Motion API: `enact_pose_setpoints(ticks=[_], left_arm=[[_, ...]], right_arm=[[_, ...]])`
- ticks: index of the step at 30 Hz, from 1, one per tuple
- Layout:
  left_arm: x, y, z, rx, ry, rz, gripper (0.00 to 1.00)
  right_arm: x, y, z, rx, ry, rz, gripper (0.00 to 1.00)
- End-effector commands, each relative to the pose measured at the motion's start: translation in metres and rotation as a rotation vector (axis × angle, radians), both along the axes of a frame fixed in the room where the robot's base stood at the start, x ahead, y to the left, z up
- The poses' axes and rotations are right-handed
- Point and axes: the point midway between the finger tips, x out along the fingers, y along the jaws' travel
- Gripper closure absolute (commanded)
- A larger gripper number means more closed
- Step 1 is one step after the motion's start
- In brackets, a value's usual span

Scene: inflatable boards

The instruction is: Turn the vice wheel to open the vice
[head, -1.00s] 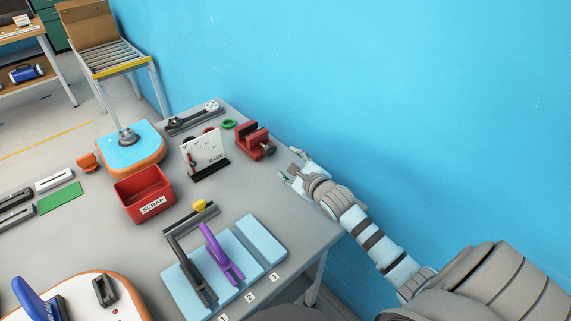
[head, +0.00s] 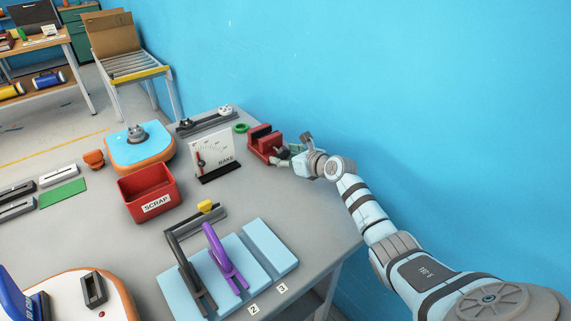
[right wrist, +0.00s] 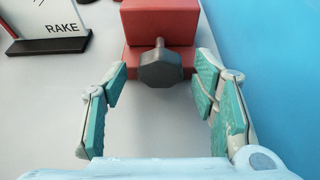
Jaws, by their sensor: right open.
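The red vice (head: 263,141) stands near the table's far right edge by the blue wall. In the right wrist view the vice (right wrist: 160,22) is at the top, with its dark grey wheel (right wrist: 160,68) on a short shaft facing me. My right gripper (head: 292,150) is at the vice's near right side in the head view. In the right wrist view the right gripper (right wrist: 160,95) is open, one finger on each side of the wheel, with gaps between the fingers and the wheel. In the head view the wheel is mostly hidden by the gripper. My left gripper is not in view.
The RAKE gauge board (head: 214,155) stands left of the vice, and a green ring (head: 240,128) lies behind it. A red SCRAP bin (head: 147,190) and light blue boards (head: 270,247) with clamps are nearer. The tabletop (head: 300,205) between the boards and vice is clear.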

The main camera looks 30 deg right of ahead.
Motion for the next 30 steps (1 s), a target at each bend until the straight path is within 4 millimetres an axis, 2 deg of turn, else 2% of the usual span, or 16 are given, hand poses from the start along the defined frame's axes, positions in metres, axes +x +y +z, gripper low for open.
enact_pose_setpoints(ticks=[8,11,17,18,25,30], left_arm=[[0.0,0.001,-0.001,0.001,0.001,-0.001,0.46],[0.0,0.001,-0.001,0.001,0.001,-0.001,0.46],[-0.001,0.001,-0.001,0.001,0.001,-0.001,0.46],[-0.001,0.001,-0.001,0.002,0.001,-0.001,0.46],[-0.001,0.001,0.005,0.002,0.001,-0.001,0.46],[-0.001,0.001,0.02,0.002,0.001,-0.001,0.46]], right_arm=[[0.004,0.0,0.0,-0.001,0.0,0.0,0.46],[0.004,0.0,0.0,-0.001,0.0,0.0,0.59],[0.003,0.0,0.0,-0.001,0.0,-0.001,0.91],[0.003,0.0,0.0,-0.001,0.0,-0.001,0.94],[0.003,0.001,0.002,-0.022,-0.002,-0.001,0.94],[0.003,0.002,0.004,-0.082,-0.01,0.0,0.94]])
